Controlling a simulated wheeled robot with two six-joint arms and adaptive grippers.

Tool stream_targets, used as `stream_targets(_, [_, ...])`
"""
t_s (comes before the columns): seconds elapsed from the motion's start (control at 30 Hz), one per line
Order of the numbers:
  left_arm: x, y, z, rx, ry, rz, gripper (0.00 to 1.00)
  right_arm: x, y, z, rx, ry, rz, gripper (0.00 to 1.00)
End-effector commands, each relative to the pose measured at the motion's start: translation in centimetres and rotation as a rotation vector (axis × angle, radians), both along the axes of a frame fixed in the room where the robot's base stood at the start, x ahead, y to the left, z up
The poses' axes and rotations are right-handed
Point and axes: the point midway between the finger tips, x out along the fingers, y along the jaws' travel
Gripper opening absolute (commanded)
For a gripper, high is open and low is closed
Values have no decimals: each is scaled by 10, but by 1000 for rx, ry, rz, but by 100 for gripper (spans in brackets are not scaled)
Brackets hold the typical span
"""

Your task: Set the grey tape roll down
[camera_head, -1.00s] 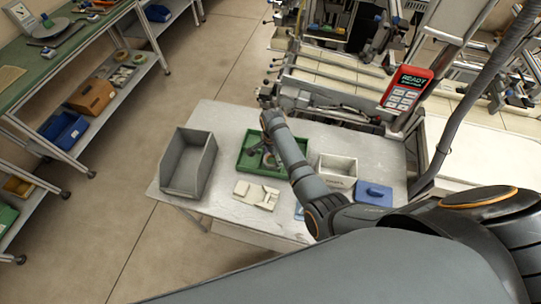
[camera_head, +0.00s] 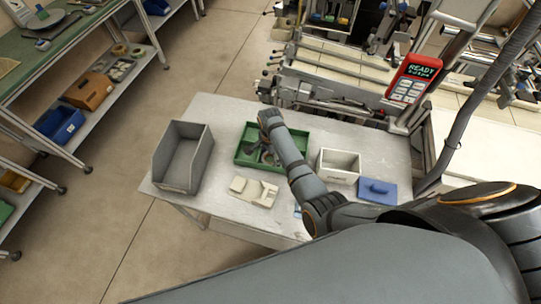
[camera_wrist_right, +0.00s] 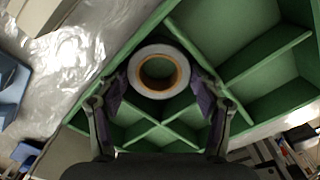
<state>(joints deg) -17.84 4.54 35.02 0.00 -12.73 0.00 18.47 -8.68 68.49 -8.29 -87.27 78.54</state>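The tape roll (camera_wrist_right: 159,72) is a pale grey-white ring with an orange core. In the right wrist view it sits between the two fingertips of my right gripper (camera_wrist_right: 160,82), with a finger against each side. It is over the green divided tray (camera_wrist_right: 262,52); whether its underside touches the tray is hidden. In the head view my right gripper (camera_head: 262,153) points down over the left part of the green tray (camera_head: 298,133), and the arm covers part of it. My left gripper is not in view.
A grey open bin (camera_head: 182,160) stands left of the tray. Pale blocks (camera_head: 254,191) lie in front. A white box (camera_head: 339,166) and a blue lidded thing (camera_head: 377,190) are on the right. The table (camera_head: 222,208) is clear at front left.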

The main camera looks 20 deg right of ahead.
Motion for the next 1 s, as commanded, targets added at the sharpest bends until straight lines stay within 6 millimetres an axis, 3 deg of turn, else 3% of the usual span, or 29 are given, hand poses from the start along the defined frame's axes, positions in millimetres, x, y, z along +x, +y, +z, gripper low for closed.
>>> stream_targets(0.23, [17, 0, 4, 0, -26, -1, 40, 1, 0, 7, 0, -2, 0, 70])
stream_targets(0.6, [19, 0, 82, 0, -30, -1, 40, 1, 0, 80, -1, -1, 0, 70])
stream_targets(0.67, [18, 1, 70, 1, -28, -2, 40, 2, 0, 86, 0, -6, 0, 70])
stream_targets(0.83, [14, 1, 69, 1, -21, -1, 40, 2, 0, 114, 0, -4, 0, 70])
stream_targets(1.0, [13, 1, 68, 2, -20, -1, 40, 1, 0, 124, 0, -1, 1, 70])
